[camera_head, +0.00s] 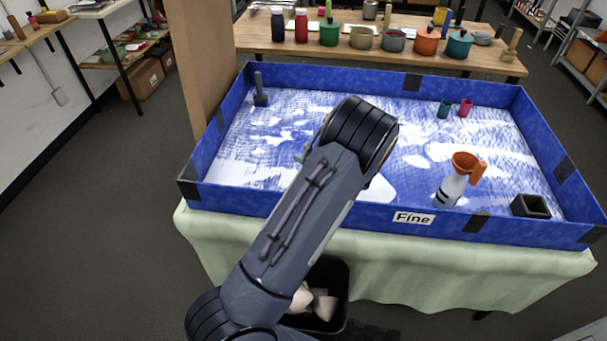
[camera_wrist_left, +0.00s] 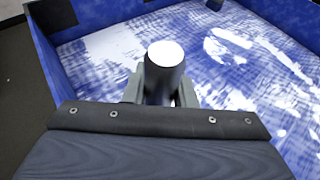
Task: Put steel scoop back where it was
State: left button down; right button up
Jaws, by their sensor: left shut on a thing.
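My left gripper (camera_wrist_left: 162,88) is shut on a grey metal cylinder with a bright, pale round end, taken to be the steel scoop (camera_wrist_left: 165,58). It is held between the two fingers, over the blue-and-white tray floor. Only its end and upper side show; the rest is hidden. In the head view my left arm reaches over the blue-walled tray (camera_head: 320,77) and covers most of the gripper and scoop. The tray also shows in the left wrist view (camera_wrist_left: 50,65). My right gripper is not in view.
In the tray are a dark upright-handled tool (camera_head: 260,92), a green cup (camera_head: 444,108), a pink cup (camera_head: 466,107), an orange handled funnel (camera_head: 465,161) on a pale bottle (camera_head: 451,189), and a black square holder (camera_head: 530,206). A wooden post (camera_head: 203,55) stands beside the left wall.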

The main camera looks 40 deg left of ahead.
pick_arm(q)
notch_tip(320, 180, down, 5)
jog(key=shift+r+p, duration=0.1)
jog(key=shift+p, duration=0.25)
jog(key=shift+f+b, duration=0.3)
jog(key=shift+f, duration=0.1)
jog(key=c, duration=1.2)
grip_release()
jog(key=shift+r, duration=0.1)
